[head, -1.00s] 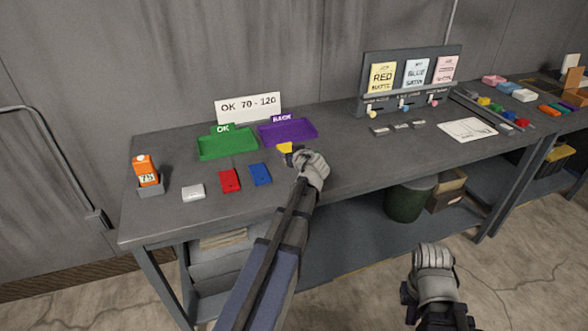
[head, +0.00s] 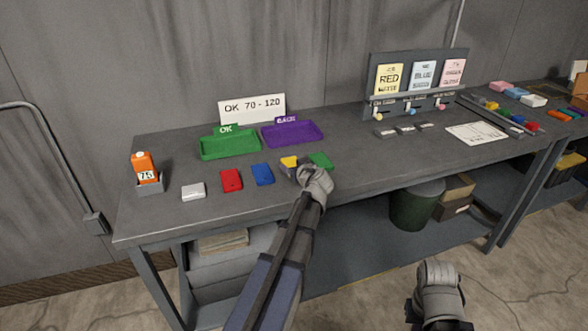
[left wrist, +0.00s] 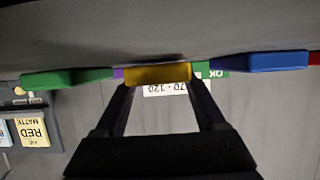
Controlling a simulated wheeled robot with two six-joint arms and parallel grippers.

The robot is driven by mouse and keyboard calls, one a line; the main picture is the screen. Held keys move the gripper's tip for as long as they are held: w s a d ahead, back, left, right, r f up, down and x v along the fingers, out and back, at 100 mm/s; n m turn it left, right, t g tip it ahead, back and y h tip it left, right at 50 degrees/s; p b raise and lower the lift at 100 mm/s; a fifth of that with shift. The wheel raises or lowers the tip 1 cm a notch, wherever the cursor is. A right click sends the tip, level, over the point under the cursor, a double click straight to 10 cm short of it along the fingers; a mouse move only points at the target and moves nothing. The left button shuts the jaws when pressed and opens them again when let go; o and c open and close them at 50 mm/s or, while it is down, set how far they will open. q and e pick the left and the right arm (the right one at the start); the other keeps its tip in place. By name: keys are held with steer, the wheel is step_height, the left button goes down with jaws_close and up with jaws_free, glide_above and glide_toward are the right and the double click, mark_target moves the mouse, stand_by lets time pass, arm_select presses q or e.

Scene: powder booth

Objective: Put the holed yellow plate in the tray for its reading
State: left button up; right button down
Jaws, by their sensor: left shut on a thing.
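The yellow plate (head: 289,161) is between the fingers of my left gripper (head: 298,168), low at the bench top, between a blue and a green plate. In the left wrist view the yellow plate (left wrist: 158,75) spans both fingertips, which are shut on it. No hole can be made out in it. The green OK tray (head: 230,154) and the purple BACK tray (head: 322,133) lie behind it, apart from it. An orange gauge (head: 143,166) in a grey holder at the far left reads 75. My right gripper (head: 438,276) is low at the front; its jaws are unclear.
A sign (head: 252,108) behind the trays says OK 70 - 120. A white (head: 193,192), a red (head: 231,180), a blue (head: 262,174) and a green plate (head: 321,160) lie in the row. A card rack (head: 455,62) stands farther right.

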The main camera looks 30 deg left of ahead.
arm_select(q)
steer(key=shift+f, duration=0.15)
steer(key=shift+f, duration=0.15)
steer(key=o, duration=1.5)
steer(key=shift+o, duration=0.2)
